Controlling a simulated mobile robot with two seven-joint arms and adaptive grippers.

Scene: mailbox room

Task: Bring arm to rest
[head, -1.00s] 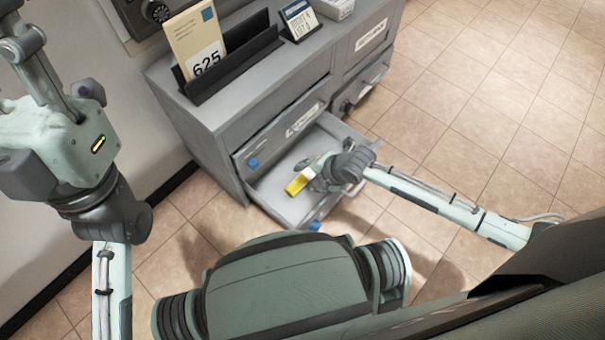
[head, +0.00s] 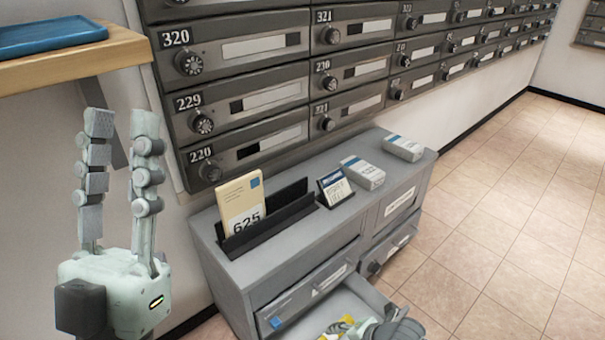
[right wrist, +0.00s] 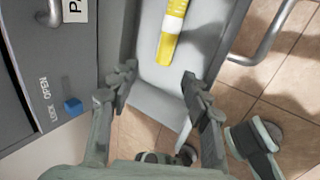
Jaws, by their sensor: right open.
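My left gripper (head: 121,122) points upward at the left of the head view, its two fingers apart with nothing between them. My right gripper (head: 372,328) shows only in part at the bottom edge of the head view, over the open drawer (head: 362,292). In the right wrist view, the right gripper (right wrist: 158,78) is open and empty. A yellow item (right wrist: 172,32) with pale markings lies in the drawer, just beyond its fingertips. The yellow item (head: 343,323) is cut off by the picture edge in the head view.
A grey cabinet (head: 225,280) carries a black holder with a 625 envelope (head: 241,205), a small card stand (head: 335,187) and two small boxes. Numbered mailboxes (head: 250,90) line the wall. A wooden shelf (head: 125,48) holds a blue tray (head: 50,35) above my left gripper. The floor at right is clear.

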